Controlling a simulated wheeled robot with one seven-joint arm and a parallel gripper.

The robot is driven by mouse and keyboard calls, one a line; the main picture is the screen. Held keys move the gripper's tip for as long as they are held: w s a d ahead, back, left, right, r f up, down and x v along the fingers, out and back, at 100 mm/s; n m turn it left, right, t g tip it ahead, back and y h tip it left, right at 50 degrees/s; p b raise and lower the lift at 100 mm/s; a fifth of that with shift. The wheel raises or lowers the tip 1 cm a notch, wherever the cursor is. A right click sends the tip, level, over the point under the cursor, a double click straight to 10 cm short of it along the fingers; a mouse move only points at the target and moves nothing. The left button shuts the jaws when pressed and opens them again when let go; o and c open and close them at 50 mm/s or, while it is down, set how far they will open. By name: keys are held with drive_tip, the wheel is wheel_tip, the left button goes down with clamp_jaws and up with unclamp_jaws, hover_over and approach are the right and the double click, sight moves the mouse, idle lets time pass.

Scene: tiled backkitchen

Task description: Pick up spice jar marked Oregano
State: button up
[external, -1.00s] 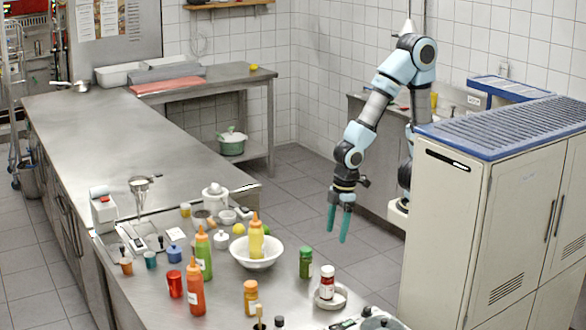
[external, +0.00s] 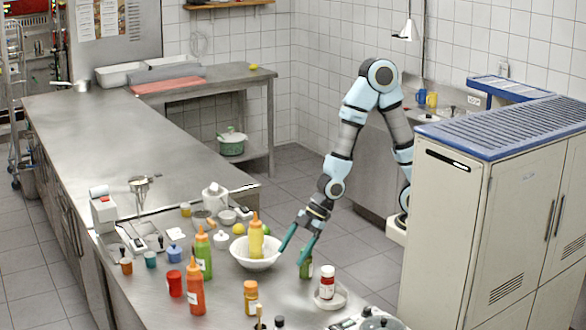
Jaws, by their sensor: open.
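A small green jar (external: 308,270) stands upright on the steel counter, right of the white bowl. Its label is too small to read, so I cannot tell whether it is marked Oregano. An orange-lidded jar (external: 251,299) and a red-and-white jar (external: 327,281) on a white dish stand nearby. My gripper (external: 291,256) is open and empty, pointing down at the counter. One teal finger is beside the bowl; the other overlaps the green jar's top and hides part of it. I cannot tell whether it touches the jar.
A pot (external: 378,323) is at the front edge. The tall cabinet (external: 450,230) stands to the right.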

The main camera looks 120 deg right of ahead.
drive_tip(key=s+d+r+m+t+y+p, duration=0.2)
drive_tip(key=s+d+r+t+y+p, duration=0.45)
drive_tip(key=r+t, duration=0.5)
drive_tip(key=n+g+b, duration=0.2)
drive_tip(key=n+b, duration=0.1)
approach(306, 263)
drive_tip(key=r, duration=0.1)
drive_tip(key=w+r, duration=0.1)
drive_tip(key=r, duration=0.1)
drive_tip(key=shift+t, duration=0.25)
drive_tip(key=x, duration=0.5)
drive_tip(key=shift+w+f+b, duration=0.15)
drive_tip(key=shift+w+b, duration=0.1)
drive_tip(key=shift+b, duration=0.05)
drive_tip(key=shift+d+f+b+x, duration=0.15)
drive_tip(key=shift+b+x, duration=0.35)
drive_tip(key=shift+x, duration=0.7)
drive_tip(key=shift+d+f+b+x, duration=0.15)
drive_tip(key=shift+b+x, duration=0.3)
drive_tip(key=shift+x, duration=0.7)
